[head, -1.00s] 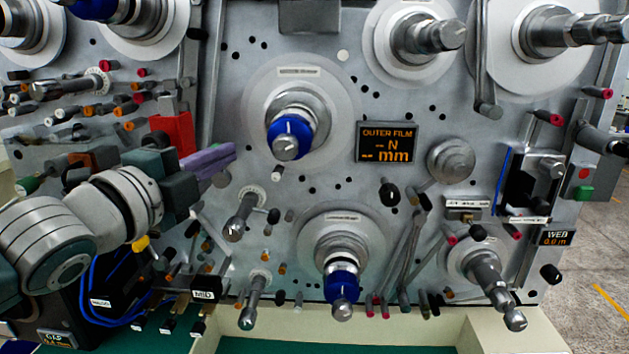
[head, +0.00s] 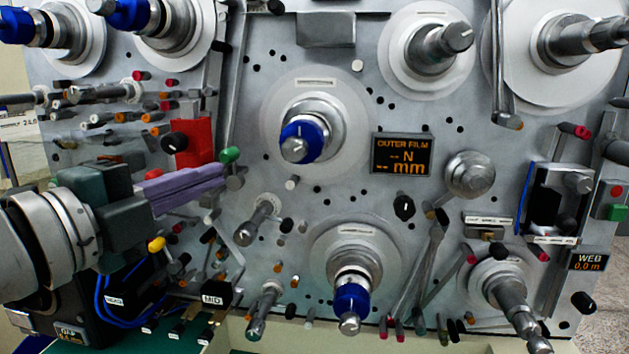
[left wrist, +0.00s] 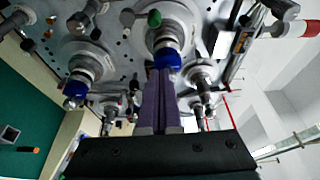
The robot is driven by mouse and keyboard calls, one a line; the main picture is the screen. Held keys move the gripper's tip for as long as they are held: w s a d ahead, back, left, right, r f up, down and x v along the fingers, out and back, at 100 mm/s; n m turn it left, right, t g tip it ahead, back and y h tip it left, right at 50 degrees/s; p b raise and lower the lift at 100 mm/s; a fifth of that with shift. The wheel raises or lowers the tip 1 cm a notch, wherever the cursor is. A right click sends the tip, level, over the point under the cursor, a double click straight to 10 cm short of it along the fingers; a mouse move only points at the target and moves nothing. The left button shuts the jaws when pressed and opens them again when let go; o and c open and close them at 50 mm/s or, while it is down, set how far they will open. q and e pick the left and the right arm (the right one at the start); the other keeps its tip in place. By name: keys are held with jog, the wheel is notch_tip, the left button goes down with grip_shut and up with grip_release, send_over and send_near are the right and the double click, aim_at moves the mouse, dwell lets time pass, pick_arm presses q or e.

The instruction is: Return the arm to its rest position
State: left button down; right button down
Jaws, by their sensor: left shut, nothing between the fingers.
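My left gripper (head: 222,172) comes in from the left in the head view, its purple fingers shut with nothing between them. In the left wrist view the closed fingers (left wrist: 160,72) point towards the machine panel. In the head view they lie in front of the panel, to the left of the middle spindle with a blue collar (head: 302,142) and apart from it. A green knob (head: 230,155) shows near the fingertips. My right gripper is in neither view.
A lower blue-collared spindle (head: 351,300) and several bare metal spindles stick out from the grey panel (head: 345,90). A red block (head: 194,143) stands just above my fingers. Rollers and small pegs crowd the panel's lower left. The floor is open at the far right.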

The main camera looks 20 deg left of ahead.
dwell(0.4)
pick_arm(q)
jog(key=s+d+f+n+g+y, duration=0.25)
jog(key=s+f+n+g, duration=0.5)
jog(key=f+n, duration=0.45)
jog(key=s+d+f+n+g, duration=0.2)
jog(key=s+d+f+g, duration=0.1)
jog(key=s, duration=0.3)
jog(key=s+d+f+n+g, duration=0.2)
jog(key=s+f+g, duration=0.1)
jog(key=s, duration=0.3)
notch_tip(320, 180, up, 14)
jog(key=s+n+p, duration=0.1)
jog(key=s+p, duration=0.1)
jog(key=p, duration=1.2)
jog(key=shift+d+g+h, duration=0.2)
jog(key=shift+g+h, duration=0.25)
